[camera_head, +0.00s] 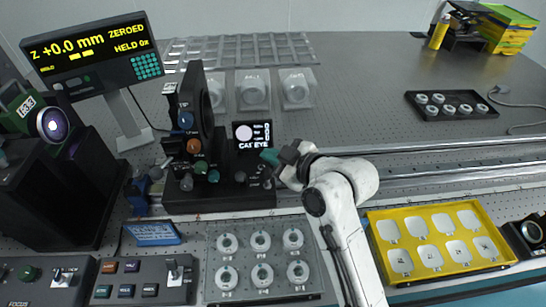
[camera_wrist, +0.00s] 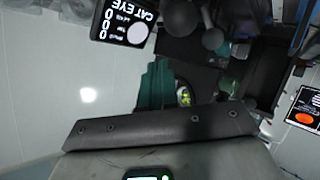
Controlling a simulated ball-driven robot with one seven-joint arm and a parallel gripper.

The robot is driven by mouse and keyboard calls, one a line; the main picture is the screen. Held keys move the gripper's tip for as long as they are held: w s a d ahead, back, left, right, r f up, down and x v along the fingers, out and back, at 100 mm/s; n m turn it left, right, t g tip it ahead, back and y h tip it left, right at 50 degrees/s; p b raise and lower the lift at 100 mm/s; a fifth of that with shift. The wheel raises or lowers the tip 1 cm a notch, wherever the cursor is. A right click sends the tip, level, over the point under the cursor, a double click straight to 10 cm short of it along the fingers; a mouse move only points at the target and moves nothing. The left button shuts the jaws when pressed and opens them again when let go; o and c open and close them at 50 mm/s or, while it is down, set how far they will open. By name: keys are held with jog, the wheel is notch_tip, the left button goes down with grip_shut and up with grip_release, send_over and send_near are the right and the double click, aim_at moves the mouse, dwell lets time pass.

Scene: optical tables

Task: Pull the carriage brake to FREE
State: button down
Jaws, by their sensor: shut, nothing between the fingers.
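The black carriage (camera_head: 220,196) stands on the rail at left centre in the head view, with an upright ring mount and several knobs. Small dark knobs or levers (camera_head: 266,180) sit at its right end; I cannot tell which part is the brake. The display (camera_head: 92,55) reads Z +0.0 mm, ZEROED and HELD. My gripper (camera_head: 271,156) has teal fingertips and is shut and empty, just above the carriage's right end. In the wrist view a teal finger (camera_wrist: 155,86) shows beside a small yellow-green marking (camera_wrist: 184,96). Contact with the carriage cannot be told.
The CAT EYE screen (camera_head: 253,135) stands close behind my gripper and shows in the wrist view (camera_wrist: 125,22). A grey tray of round parts (camera_head: 262,262) and a yellow tray (camera_head: 438,243) lie in front. Control boxes (camera_head: 146,281) are at lower left. The rail to the right is clear.

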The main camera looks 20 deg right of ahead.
jog(key=v, duration=0.9)
jog(key=shift+s+b, duration=0.15)
jog(key=shift+b, duration=0.3)
jog(key=shift+a+f, duration=0.1)
jog(key=shift+f, duration=0.05)
